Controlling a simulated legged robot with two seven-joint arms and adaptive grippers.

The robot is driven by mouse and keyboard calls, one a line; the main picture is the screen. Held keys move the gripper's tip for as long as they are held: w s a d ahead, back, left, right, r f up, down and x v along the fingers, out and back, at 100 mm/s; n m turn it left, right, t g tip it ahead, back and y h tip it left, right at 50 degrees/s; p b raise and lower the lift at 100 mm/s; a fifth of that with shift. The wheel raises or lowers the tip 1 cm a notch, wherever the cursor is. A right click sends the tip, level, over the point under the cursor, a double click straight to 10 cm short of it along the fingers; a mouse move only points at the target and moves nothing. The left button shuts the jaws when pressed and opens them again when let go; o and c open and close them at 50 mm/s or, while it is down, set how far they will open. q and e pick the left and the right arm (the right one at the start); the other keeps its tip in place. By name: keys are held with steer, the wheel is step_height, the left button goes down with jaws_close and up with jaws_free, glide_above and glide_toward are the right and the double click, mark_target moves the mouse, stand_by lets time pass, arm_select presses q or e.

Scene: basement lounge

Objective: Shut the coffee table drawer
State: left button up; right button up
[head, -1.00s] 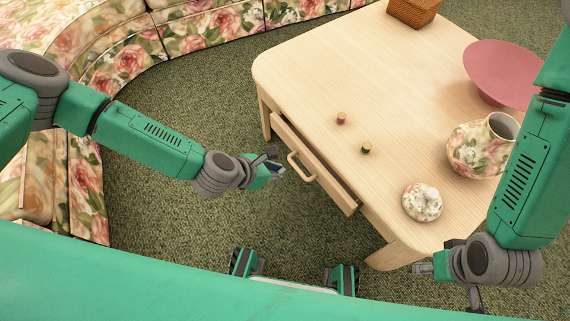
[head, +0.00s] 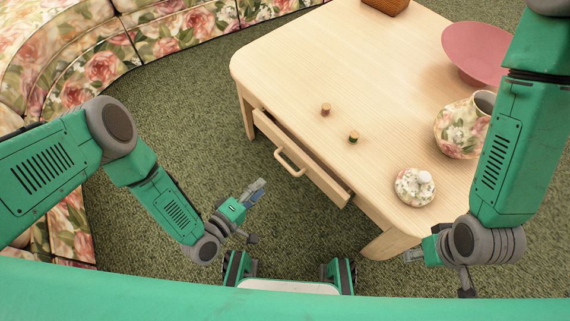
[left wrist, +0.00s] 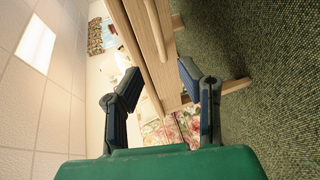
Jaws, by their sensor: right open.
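The light wood coffee table (head: 300,60) has its drawer (head: 322,181) pulled partly out, with a dark gap showing behind the drawer front. A pale handle (head: 289,162) is on that front. My left gripper (head: 258,186) is in front of the drawer, below and left of the handle in the head view, apart from it. In the left wrist view its two fingers (left wrist: 158,82) are spread with nothing held, and the table's wooden parts show beyond them. My right gripper (head: 412,256) is open beside the table's near right corner.
On the tabletop are two small corks (head: 325,109), a floral lid (head: 414,186), a floral pot (head: 462,128), a pink bowl (head: 472,50) and a brown box (head: 387,5). A floral sofa (head: 150,40) curves along the back left. Carpet (head: 195,110) is clear between sofa and table.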

mark_target(286, 163)
arm_select(q)
steer(key=b+x, duration=0.4)
steer(key=x, duration=0.7)
steer(key=shift+d+f, duration=0.1)
steer(key=shift+d, duration=0.2)
steer(key=shift+w, duration=0.45)
steer(key=shift+d, duration=0.25)
jaws_close()
